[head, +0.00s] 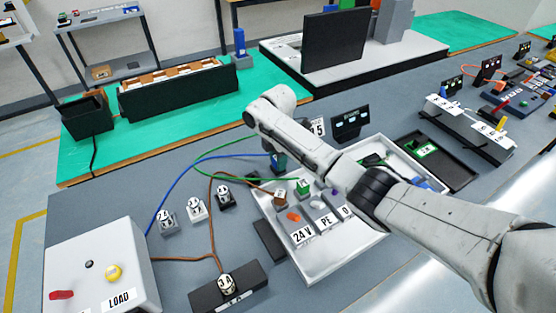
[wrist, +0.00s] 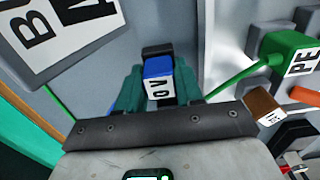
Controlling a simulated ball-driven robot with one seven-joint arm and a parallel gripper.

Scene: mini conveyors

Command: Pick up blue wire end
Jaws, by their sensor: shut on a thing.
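The blue wire end (wrist: 158,68) is a small blue block with a white label reading 0 V. In the wrist view it sits between the teal fingers of my gripper (wrist: 158,80), which are shut on it. In the head view my gripper (head: 278,161) is behind the white tray, partly hidden by my arm. The blue wire (head: 188,180) arcs from the LOAD box (head: 92,272) up to my gripper. Whether the blue end touches the table below is unclear.
A green PE end (head: 303,187) and a brown end (head: 281,198) lie close to the right of my gripper. The white tray (head: 327,268) holds terminals marked 24 V, PE and 0. Green and brown wires run nearby.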

